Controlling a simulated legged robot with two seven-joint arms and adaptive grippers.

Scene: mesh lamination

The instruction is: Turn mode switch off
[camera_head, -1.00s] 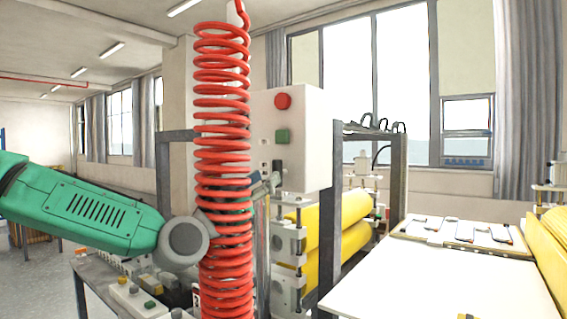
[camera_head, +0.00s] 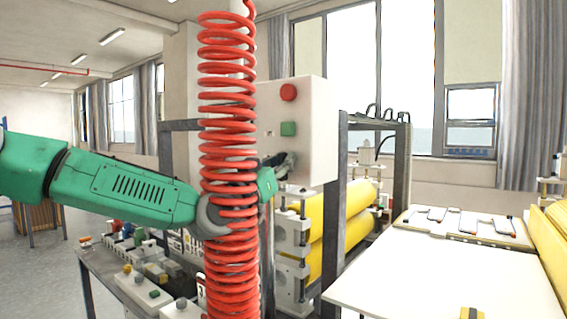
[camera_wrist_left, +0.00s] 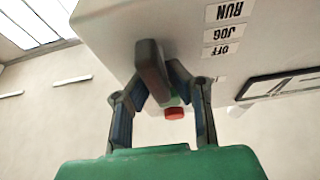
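A white control box (camera_head: 309,130) hangs at centre, with a red button (camera_head: 288,92) above a green button (camera_head: 288,129). My left gripper (camera_head: 284,164) is at the box's front face, just below the green button; the red coil partly hides its wrist. In the left wrist view, the labels RUN, JOG and OFF (camera_wrist_left: 222,50) show upside down on the box. There the left gripper's fingers (camera_wrist_left: 163,80) angle inward close to the box face, beside the labels. A dark block sits at their tips; I cannot tell whether it is the mode switch or a fingertip. My right gripper is not in view.
A red coiled hose (camera_head: 228,150) hangs in front of my left arm. A white table (camera_head: 420,275) is at right. A bench (camera_head: 110,285) with small parts is at lower left.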

